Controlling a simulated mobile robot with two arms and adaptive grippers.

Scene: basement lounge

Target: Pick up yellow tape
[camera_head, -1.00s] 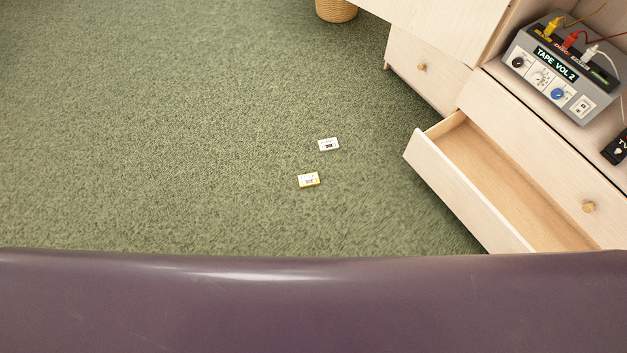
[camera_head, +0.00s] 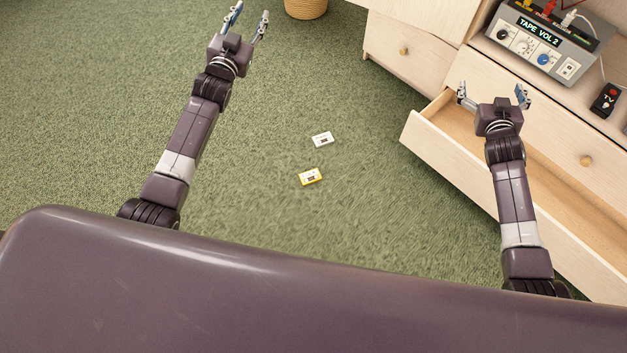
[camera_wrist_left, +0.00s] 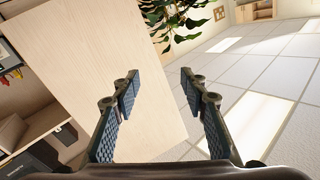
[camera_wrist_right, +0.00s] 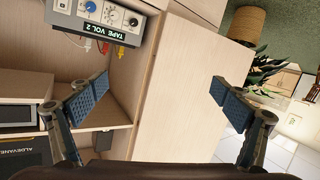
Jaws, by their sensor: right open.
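The yellow tape (camera_head: 310,176) is a small cassette with a pale label, lying flat on the green carpet in the head view. A white tape (camera_head: 322,139) lies just beyond it. My left gripper (camera_head: 251,16) is open and empty, raised at the upper left, well away from the tapes. Its spread fingers also show in the left wrist view (camera_wrist_left: 158,90). My right gripper (camera_head: 493,92) is open and empty, and appears over the open drawer at the right. Its fingers are wide apart in the right wrist view (camera_wrist_right: 160,92). Neither gripper touches a tape.
An open, empty-looking drawer (camera_head: 450,160) juts from the pale wooden cabinet (camera_head: 545,130) at right. A wicker basket (camera_head: 306,8) stands at the back. Carpet around the tapes is clear.

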